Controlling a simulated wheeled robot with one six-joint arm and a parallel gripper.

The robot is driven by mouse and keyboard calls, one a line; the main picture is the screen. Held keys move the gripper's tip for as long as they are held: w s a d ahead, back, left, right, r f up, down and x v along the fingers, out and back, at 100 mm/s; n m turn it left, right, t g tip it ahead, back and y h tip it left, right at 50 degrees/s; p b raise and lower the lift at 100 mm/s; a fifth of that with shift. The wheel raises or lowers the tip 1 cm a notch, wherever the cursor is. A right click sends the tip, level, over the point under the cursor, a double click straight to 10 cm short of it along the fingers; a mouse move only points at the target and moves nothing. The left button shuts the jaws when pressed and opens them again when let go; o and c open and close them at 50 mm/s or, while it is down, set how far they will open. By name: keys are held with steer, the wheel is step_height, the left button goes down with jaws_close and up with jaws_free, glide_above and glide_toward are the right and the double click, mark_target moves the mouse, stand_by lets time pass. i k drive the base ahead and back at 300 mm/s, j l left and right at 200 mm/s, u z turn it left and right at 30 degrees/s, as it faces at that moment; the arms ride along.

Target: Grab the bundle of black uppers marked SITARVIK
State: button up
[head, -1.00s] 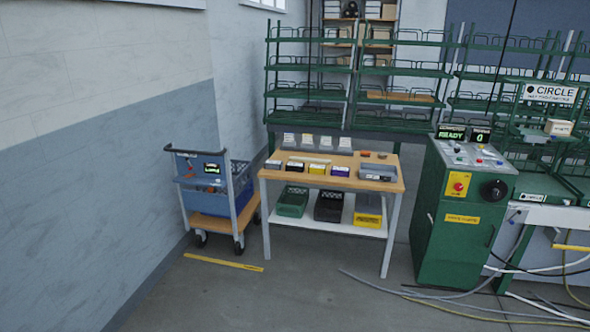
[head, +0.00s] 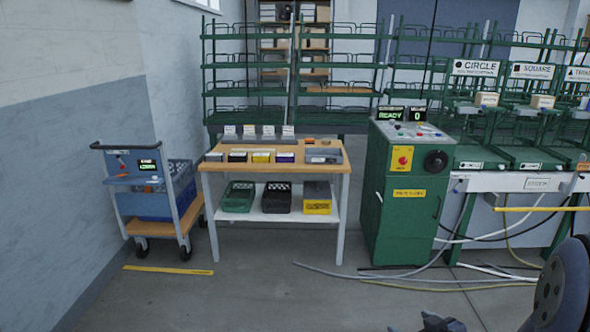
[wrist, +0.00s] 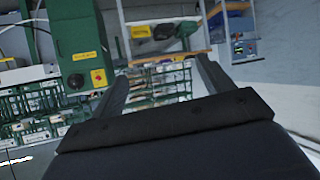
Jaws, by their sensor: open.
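I cannot make out a bundle marked SITARVIK; lettering on the small goods is too small to read. My gripper (wrist: 162,72) shows in the wrist view with its two fingers spread and nothing between them. It is open, well away from the table and cart. In the head view a wooden table (head: 325,167) carries a row of small boxes or bundles, including a black one (head: 237,157), a yellow one (head: 261,157) and a dark purple one (head: 285,157). A cart with a blue crate (head: 150,207) stands left of the table; the crate's contents are hidden.
A green press cabinet (head: 404,195) reading READY stands right of the table. Hoses (head: 375,274) lie on the floor before it. Green racks (head: 246,85) stand behind. A yellow strip (head: 165,269) marks the floor by the cart. The floor in front of the table looks clear.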

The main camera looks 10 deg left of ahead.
mark_target(231, 157)
steer(key=i+j+u, duration=0.1)
steer(key=i+u, duration=0.35)
steer(key=i, duration=0.9)
steer(key=i+u, duration=0.1)
steer(key=i, duration=1.6)
steer(key=i+l+u, duration=0.1)
steer(key=i+u, duration=0.15)
steer(key=i, duration=0.2)
steer(key=i+l+u, duration=0.55)
steer(key=i, duration=0.25)
